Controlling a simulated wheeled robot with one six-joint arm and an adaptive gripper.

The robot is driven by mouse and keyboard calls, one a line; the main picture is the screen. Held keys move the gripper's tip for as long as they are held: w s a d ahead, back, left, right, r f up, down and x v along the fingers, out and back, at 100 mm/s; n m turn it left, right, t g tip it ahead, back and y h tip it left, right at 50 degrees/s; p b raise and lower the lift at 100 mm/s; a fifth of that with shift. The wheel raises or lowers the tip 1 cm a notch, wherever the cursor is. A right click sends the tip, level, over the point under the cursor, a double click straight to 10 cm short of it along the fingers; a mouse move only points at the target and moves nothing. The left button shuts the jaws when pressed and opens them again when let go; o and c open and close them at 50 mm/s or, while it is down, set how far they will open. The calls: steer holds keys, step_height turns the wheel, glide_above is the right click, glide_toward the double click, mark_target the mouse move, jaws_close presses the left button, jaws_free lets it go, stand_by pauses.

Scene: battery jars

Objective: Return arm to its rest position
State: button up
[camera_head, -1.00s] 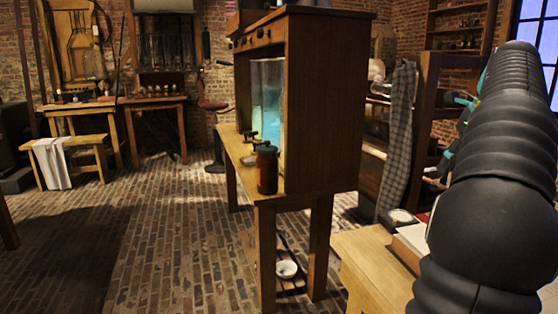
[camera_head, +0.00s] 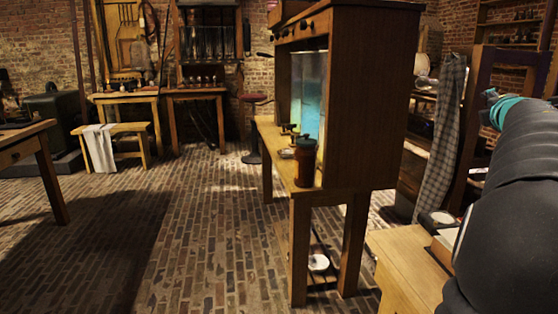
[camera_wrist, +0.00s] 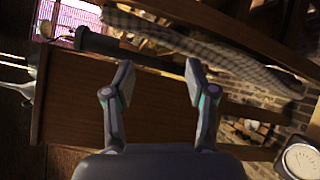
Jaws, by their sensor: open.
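My gripper (camera_wrist: 158,85) shows in the wrist view with its two fingers spread apart and nothing between them. Behind it is brown wood, with a grey checked cloth (camera_wrist: 200,42) across the top. In the head view my dark arm fills the right edge, and the gripper's fingers are not visible there.
A tall wooden cabinet (camera_head: 372,95) with a glowing blue glass front stands right of centre. A brown jar (camera_head: 305,162) sits on its ledge. A wooden table (camera_head: 28,140) is at the left, and a bench (camera_head: 125,130) with white cloth stands behind. The brick floor (camera_head: 190,235) between is clear.

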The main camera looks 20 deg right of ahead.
steer(key=s+a+f+m+g+y, duration=0.1)
steer(key=s+a+f+m+g, duration=0.2)
steer(key=a+f+m, duration=0.3)
steer(key=s+a+f+m+g+y, duration=0.1)
steer(key=s+a+f+m+g, duration=0.1)
steer(key=a+f+m, duration=0.3)
steer(key=s+a+f+m+g+y, duration=0.1)
steer(key=s+a+f+m+g, duration=0.2)
steer(key=a+f, duration=0.9)
steer(key=shift+s+a+m+g, duration=0.15)
steer(key=shift+s+m, duration=0.15)
steer(key=shift+m, duration=0.6)
steer(key=shift+s+m+g, duration=0.15)
steer(key=shift+s+m, duration=0.15)
steer(key=shift+m, duration=0.6)
steer(key=s+a+f+n+y, duration=0.1)
steer(key=s+a+f+y, duration=0.1)
steer(key=a, duration=0.8)
steer(key=s+a+f+n+y, duration=0.1)
steer(key=s+a+f+y, duration=0.2)
steer(key=a, duration=0.7)
steer(key=s+a+f+n+y, duration=0.1)
steer(key=s+a+f+y, duration=0.2)
steer(key=a, duration=0.7)
steer(key=shift+s+f, duration=0.6)
steer(key=shift+d, duration=0.1)
